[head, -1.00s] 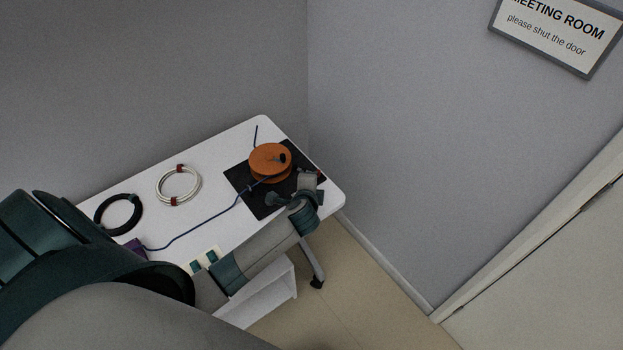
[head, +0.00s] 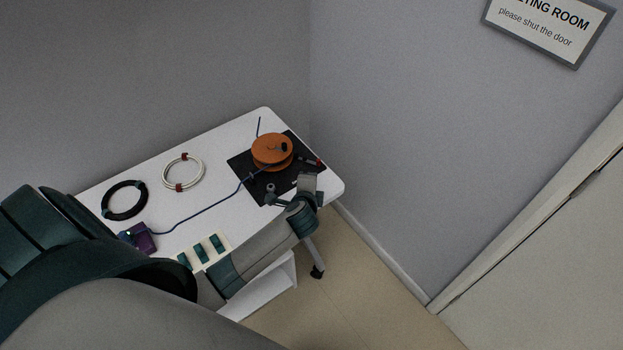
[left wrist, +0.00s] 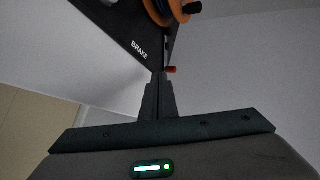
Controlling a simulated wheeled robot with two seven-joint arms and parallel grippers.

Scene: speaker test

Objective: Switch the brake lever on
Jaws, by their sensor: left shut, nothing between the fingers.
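The brake lever (head: 311,160) is a short dark bar with a red tip at the right of the black mat (head: 240,172), beside an orange spool (head: 271,152). In the left wrist view its red tip (left wrist: 171,69) shows just past my fingertips, near the printed word BRAKE (left wrist: 139,50); I cannot tell whether they touch. My left gripper (head: 307,180) is at the mat's front right, on the near side of the lever. In the left wrist view my left gripper (left wrist: 160,80) is shut and empty. My right gripper is not in view.
A blue cable (head: 205,208) runs across the white table (head: 222,140) from a purple block (head: 142,238) to the spool. A black coil (head: 124,201), a white coil (head: 182,172) and a pale strip with green pieces (head: 206,252) lie at left. Walls stand behind and right.

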